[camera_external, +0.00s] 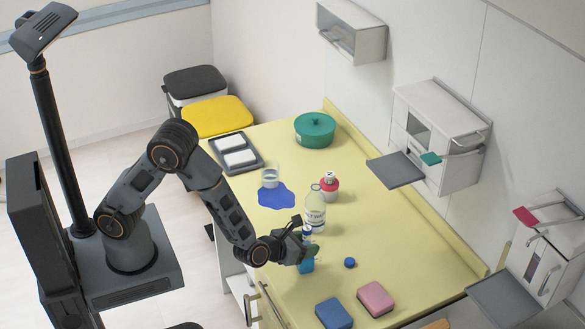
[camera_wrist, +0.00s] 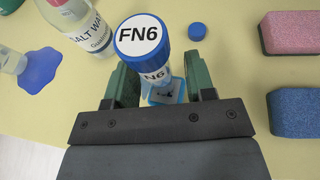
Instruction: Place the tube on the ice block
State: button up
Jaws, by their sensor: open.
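The tube (camera_wrist: 154,62) has a blue cap and white label reading FN6. No object is clearly an ice block; two white slabs (camera_external: 235,150) lie in a dark tray (camera_external: 251,169) at the far left of the counter.
A salt water bottle (camera_external: 315,212) stands close behind the tube. A blue cap (camera_external: 349,262), a blue sponge (camera_external: 333,313) and a pink sponge (camera_external: 375,298) lie nearby. A glass (camera_external: 270,178) stands by a blue spill (camera_external: 277,196). A green pot (camera_external: 314,132) is at the back.

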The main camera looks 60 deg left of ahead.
jog(key=shift+r, duration=0.15)
jog(key=shift+s+d+r, duration=0.1)
jog(key=shift+s, duration=0.15)
jog(key=v, duration=1.1)
jog(key=s+a+r+n+g+y, duration=0.1)
jog(key=a+r+n+g+y, duration=0.15)
jog(key=a+n, duration=0.55)
jog(key=s+a+r+n+g+y, duration=0.1)
jog(key=a+r+n+g+y, duration=0.2)
jog(key=a+n, duration=0.5)
jog(key=s+a+r+n+g+h, duration=0.1)
jog(key=s+a+r+n+h, duration=0.1)
jog(key=n, duration=0.7)
jog(key=s+a+r+n+g+h, duration=0.2)
jog(key=s+n+h, duration=0.3)
jog(key=n, duration=0.4)
jog(key=shift+s+a+r+b, duration=0.45)
jog(key=shift+a+r, duration=0.4)
